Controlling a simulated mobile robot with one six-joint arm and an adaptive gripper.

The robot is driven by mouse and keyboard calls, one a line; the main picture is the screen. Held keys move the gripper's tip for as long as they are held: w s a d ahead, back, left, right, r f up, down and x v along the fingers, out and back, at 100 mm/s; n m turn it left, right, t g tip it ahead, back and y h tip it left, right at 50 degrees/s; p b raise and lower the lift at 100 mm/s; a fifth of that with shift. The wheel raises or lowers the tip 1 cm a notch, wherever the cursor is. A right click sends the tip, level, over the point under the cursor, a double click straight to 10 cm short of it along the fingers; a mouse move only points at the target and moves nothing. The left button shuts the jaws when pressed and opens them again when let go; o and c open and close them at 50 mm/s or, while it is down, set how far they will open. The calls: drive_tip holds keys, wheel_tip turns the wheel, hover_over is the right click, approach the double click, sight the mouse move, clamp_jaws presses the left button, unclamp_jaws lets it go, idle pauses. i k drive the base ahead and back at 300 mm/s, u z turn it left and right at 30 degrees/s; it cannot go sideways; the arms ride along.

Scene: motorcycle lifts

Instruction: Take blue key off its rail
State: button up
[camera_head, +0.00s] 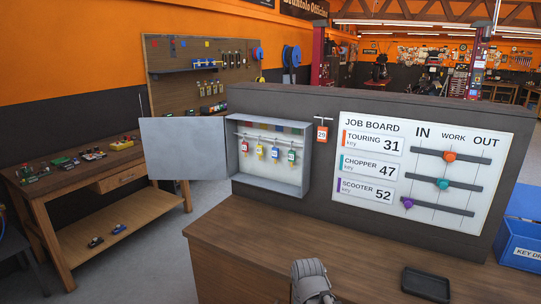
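The blue key (275,152) hangs by its tag from a rail inside an open grey wall cabinet (270,187). A yellow key (259,151) hangs to its left and a green key (291,155) to its right. A red key (244,146) hangs at the far left of the rail. A grey part of my arm's end, with my gripper (311,278), shows at the bottom edge above the wooden counter. It is well below and apart from the keys. Its fingertips cannot be made out, so I cannot tell whether it is open.
The cabinet door (183,149) stands swung open to the left. An orange tag marked 29 (322,133) hangs just right of the cabinet. The job board (425,180) is further right. A black tray (426,284) lies on the counter (240,250); a blue bin (521,243) stands at right.

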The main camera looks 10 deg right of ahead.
sight(275, 151)
drive_tip(key=z, duration=0.1)
drive_tip(key=i, duration=0.95)
drive_tip(key=u, duration=0.05)
